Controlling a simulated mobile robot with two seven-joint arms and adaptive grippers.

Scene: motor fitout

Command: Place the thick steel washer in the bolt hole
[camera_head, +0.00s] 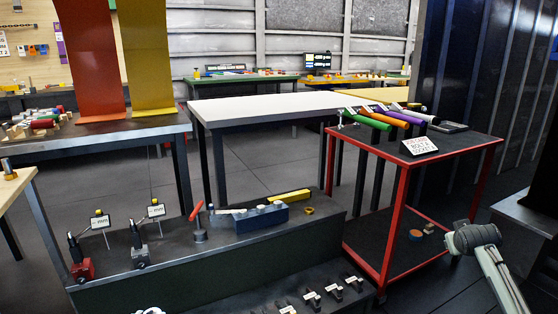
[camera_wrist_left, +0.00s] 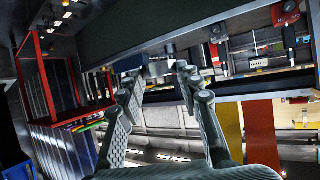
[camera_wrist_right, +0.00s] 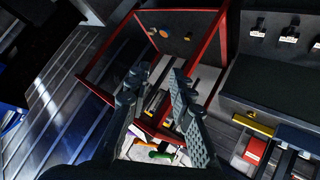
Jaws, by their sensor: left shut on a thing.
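In the left wrist view my left gripper (camera_wrist_left: 158,78) is shut on a small grey metal piece (camera_wrist_left: 160,67) between its fingertips. It looks like the thick steel washer, but its shape is mostly hidden and small. In the head view the left gripper cannot be made out. My right gripper (camera_wrist_right: 156,84) is open and empty in the right wrist view, with the red cart beyond it. I cannot make out the bolt hole in any view.
The dark bench (camera_head: 330,216) also bears a yellow bar (camera_head: 289,196), a small brass-coloured ring (camera_head: 309,210), a red-handled grey piece (camera_head: 200,235) and two labelled stands. A red-framed cart (camera_head: 388,240) with coloured tubes stands at right. A white table (camera_head: 262,105) behind is clear.

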